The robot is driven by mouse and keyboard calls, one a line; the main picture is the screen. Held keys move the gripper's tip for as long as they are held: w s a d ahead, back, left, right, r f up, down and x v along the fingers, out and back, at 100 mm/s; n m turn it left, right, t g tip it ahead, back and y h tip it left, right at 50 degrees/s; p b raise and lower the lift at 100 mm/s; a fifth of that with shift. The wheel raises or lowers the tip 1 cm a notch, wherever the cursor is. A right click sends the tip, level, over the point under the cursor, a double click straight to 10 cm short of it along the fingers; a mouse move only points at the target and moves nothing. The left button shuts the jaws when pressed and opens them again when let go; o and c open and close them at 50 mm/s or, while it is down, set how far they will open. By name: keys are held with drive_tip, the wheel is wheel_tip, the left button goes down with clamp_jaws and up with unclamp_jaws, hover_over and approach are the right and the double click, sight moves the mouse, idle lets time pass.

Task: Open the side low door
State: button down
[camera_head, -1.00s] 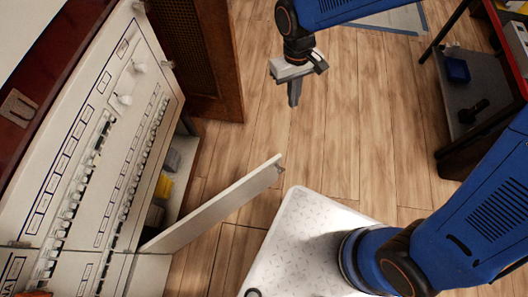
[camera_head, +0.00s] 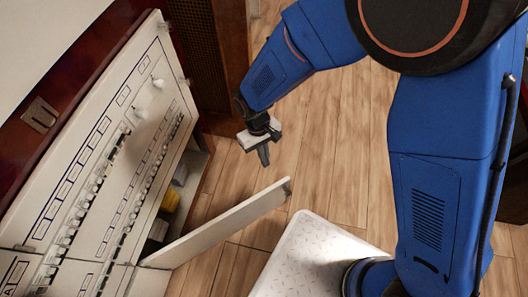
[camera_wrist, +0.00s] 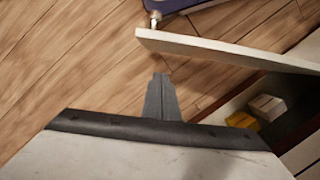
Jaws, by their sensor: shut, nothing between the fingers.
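The side low door (camera_head: 225,226) is a thin white panel at the bottom of the breaker cabinet. It stands swung out from the cabinet, well open, with its free edge toward the upper right. In the wrist view the door (camera_wrist: 220,50) crosses the upper right. My gripper (camera_head: 264,157) hangs above the floor beyond the door's free edge, apart from it. It also shows in the wrist view (camera_wrist: 161,78), with its fingers together and nothing between them. Behind the door the compartment holds a yellow thing (camera_head: 170,201) and a grey thing (camera_head: 181,175).
The white cabinet front (camera_head: 110,150) with rows of breakers and two knobs fills the left. A brown wooden panel (camera_head: 208,55) stands at the back. Wooden floor (camera_head: 320,150) is clear right of my gripper.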

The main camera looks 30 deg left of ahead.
drive_tip(key=s+d+f, duration=0.2)
drive_tip(key=d+f, duration=0.2)
drive_tip(key=shift+s+d, duration=0.15)
drive_tip(key=shift+d, duration=0.1)
idle(0.5)
